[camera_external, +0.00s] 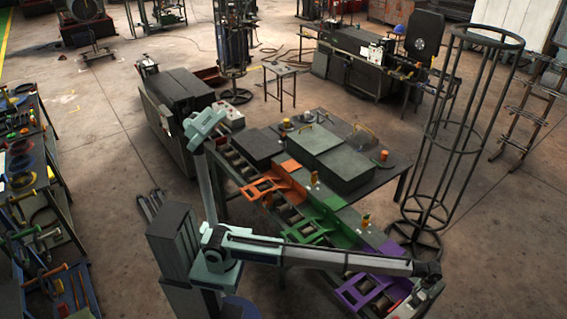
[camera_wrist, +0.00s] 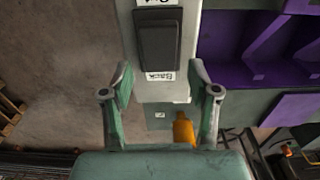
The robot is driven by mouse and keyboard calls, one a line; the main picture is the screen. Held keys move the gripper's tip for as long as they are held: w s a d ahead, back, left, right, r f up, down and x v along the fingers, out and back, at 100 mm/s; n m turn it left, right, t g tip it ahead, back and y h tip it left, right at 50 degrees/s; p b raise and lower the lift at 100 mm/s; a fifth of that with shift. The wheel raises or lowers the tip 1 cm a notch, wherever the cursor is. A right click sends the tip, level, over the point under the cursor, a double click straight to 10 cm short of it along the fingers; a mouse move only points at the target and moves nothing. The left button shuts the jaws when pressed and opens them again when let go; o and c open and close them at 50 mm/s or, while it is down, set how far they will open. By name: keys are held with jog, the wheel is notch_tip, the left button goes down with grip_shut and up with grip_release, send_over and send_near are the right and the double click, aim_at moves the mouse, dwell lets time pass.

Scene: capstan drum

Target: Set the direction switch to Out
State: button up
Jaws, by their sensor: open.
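A dark rocker switch (camera_wrist: 158,45) sits on a narrow light-grey panel (camera_wrist: 186,55) at the upper middle of the wrist view. A white label above it is cut off by the frame edge. The label below it (camera_wrist: 160,77) appears upside down and seems to read "Back". I cannot tell which way the switch is tipped. My gripper (camera_wrist: 163,78) is open and empty, its two green fingers either side of the panel, just below the switch in the picture. No contact with the switch shows. In the external view my arm reaches to the lower right; the switch is not discernible there.
An orange part (camera_wrist: 183,130) is low between the fingers. A purple frame (camera_wrist: 255,45) is right of the panel; it also shows in the external view (camera_external: 372,279), beside green (camera_external: 322,233) and orange (camera_external: 280,181) ones. Open floor (camera_wrist: 60,70) is on the left.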

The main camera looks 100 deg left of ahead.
jog(key=shift+f, duration=0.5)
grip_shut()
